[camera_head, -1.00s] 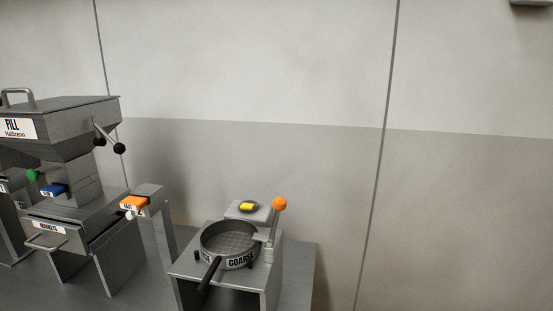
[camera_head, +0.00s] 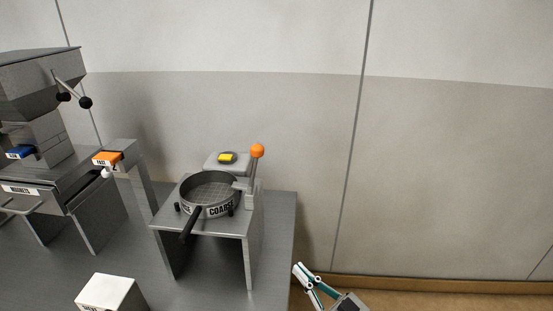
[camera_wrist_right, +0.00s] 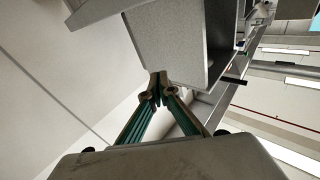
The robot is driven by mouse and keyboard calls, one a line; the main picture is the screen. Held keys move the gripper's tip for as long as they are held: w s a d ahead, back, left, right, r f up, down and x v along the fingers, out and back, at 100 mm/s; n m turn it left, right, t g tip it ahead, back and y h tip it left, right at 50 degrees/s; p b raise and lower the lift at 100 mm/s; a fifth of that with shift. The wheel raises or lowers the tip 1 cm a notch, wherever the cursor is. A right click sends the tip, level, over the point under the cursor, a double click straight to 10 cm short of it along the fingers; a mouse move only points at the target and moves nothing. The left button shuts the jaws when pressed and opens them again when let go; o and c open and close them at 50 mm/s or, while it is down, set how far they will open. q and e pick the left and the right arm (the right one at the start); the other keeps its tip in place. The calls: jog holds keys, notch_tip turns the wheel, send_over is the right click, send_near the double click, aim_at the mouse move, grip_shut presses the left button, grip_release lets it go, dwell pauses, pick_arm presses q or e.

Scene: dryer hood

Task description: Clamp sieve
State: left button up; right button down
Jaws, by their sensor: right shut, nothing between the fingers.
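The round sieve (camera_head: 209,190), marked COARSE, sits on top of a grey metal stand (camera_head: 249,238). Its black handle (camera_head: 190,225) points toward the front left. A clamp lever with an orange ball knob (camera_head: 257,151) stands upright at the sieve's right side. My right gripper (camera_head: 298,267) is low in the head view, right of the table edge and well apart from the stand and lever. In the right wrist view its fingers (camera_wrist_right: 158,76) are together and empty, with grey metal panels beyond. My left gripper is not in view.
A yellow button on a grey box (camera_head: 227,158) is behind the sieve. An orange switch (camera_head: 107,158) and a machine with a black-knobbed handle (camera_head: 75,96) stand at left. A white box (camera_head: 108,291) is at the front. Bare tabletop (camera_head: 278,225) lies right of the stand.

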jog(key=w+d+r+n+g+y, duration=0.2)
jog(key=r+n+y, duration=0.15)
jog(key=r, duration=0.35)
jog(key=w+d+r+n+g+y+b, duration=0.1)
jog(key=w+d+r+n+g+y, duration=0.15)
jog(key=r+y, duration=0.35)
jog(key=w+d+r+n+g+y, duration=0.1)
jog(key=w+r+n+g+y, duration=0.2)
jog(key=r, duration=0.6)
jog(key=w+a+r+p, duration=0.1)
jog(key=a+r, duration=0.1)
jog(key=a, duration=0.3)
jog(key=w+a+r+m+p, duration=0.1)
jog(key=w+a+r, duration=0.1)
jog(key=a, duration=0.4)
jog(key=shift+r, duration=0.6)
jog(key=shift+y, duration=0.25)
jog(key=shift+r+p, duration=0.1)
jog(key=shift+p, duration=0.2)
